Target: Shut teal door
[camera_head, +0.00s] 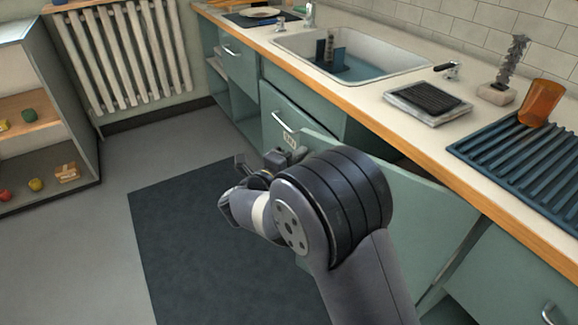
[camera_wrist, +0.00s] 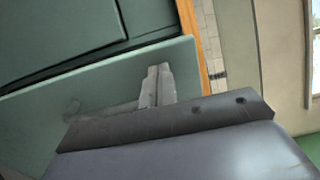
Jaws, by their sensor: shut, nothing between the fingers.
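The teal door (camera_head: 425,205) stands ajar under the counter, its top edge swung out from the cabinet front with a dark gap behind it. My arm covers much of its outer face in the head view. In the wrist view the teal door (camera_wrist: 115,88) is a slanted panel, with a blurred knob or handle shape at its left. My gripper (camera_wrist: 157,84) is shut and empty, its fingers in front of the door panel; I cannot tell if they touch it. In the head view my wrist is by the door's left end, with the fingertips not clear.
The counter edge (camera_head: 375,133) overhangs the door. Left of it are a teal front with a handle (camera_head: 282,122) and open shelves. A sink (camera_head: 350,55), a drainer (camera_head: 530,160) and an orange cup (camera_head: 543,102) are above. The dark floor mat (camera_head: 185,230) is clear.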

